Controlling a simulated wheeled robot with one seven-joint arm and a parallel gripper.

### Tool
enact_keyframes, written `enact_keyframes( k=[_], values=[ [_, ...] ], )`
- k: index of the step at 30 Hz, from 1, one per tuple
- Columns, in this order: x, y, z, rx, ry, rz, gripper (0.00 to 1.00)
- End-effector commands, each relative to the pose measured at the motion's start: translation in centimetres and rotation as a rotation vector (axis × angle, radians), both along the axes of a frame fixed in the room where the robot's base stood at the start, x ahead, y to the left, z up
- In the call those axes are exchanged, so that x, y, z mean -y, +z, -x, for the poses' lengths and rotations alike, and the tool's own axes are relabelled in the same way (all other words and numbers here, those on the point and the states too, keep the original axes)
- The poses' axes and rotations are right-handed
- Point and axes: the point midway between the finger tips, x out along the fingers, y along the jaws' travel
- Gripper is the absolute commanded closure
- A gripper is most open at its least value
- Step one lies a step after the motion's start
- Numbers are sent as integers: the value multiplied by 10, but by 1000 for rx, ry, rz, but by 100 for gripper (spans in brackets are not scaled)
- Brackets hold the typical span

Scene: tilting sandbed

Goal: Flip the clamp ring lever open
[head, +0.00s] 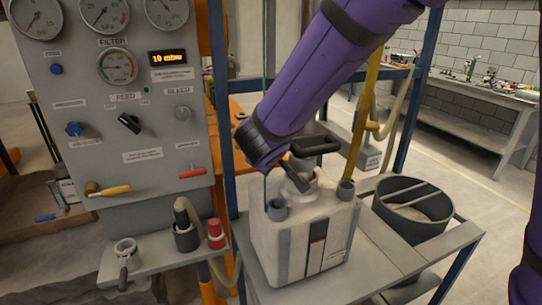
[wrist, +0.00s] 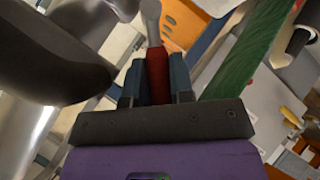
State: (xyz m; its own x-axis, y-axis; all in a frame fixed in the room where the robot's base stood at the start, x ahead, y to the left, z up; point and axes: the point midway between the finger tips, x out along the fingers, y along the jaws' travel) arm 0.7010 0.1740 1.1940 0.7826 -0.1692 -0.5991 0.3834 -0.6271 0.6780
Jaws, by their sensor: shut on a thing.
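The clamp ring lever (wrist: 157,72) has a dark red grip and a grey metal arm in the wrist view. My gripper (wrist: 155,85) is shut on the red grip, with one finger on each side. In the head view my gripper (head: 300,180) reaches down to the grey neck (head: 301,189) on top of a white container (head: 303,232). The lever and clamp ring are too small and covered there to make out. The lever's angle against the ring cannot be told.
A black handle (head: 315,145) stands close beside my gripper. A yellow pole (head: 367,110) and blue frame posts rise nearby. A dark bucket (head: 412,208) is at the right. A gauge panel (head: 125,110) stands at the left, with a small shelf below it.

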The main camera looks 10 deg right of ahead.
Motion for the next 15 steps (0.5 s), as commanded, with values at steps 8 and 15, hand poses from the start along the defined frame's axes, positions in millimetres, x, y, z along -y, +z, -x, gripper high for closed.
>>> enact_keyframes(
  k=[8, 15],
  values=[
    [0, 0, 0, 1, 0, 0, 100],
    [0, 0, 0, 1, 0, 0, 53]
  ],
)
